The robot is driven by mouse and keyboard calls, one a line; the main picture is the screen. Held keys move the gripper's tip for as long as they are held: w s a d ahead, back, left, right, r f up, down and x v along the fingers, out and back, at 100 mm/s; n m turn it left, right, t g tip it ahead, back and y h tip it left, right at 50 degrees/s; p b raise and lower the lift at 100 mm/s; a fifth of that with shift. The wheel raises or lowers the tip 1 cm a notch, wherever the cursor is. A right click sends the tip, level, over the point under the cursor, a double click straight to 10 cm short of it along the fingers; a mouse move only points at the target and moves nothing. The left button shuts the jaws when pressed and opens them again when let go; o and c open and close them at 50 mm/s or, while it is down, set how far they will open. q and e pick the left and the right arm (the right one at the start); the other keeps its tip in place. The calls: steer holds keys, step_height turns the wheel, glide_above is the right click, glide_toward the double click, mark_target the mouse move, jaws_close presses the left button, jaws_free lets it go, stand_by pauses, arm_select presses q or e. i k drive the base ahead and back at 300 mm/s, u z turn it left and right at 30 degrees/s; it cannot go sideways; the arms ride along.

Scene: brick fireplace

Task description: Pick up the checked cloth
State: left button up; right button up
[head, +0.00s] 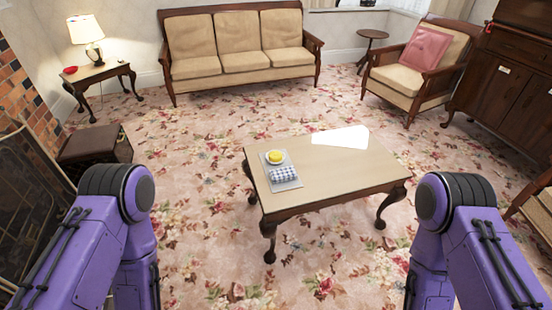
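The checked cloth (282,174), dark and white, lies on a grey mat (291,186) near the left end of the coffee table (345,165). It looks folded or rolled. A yellow thing (275,156) on a small white dish lies just behind it on the same mat. My two purple arms come in at the lower left and lower right, well short of the table. Both of my grippers are out of the picture.
A dark footstool (97,146) stands at the left by the brick fireplace (22,90). A sofa (236,52) and an armchair (420,65) stand behind the table. A dark cabinet (505,75) is at the right. Flowered carpet (200,215) lies clear before the table.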

mark_target(288, 174)
steer(key=z, duration=0.6)
steer(key=i, duration=1.65)
steer(key=u, duration=0.7)
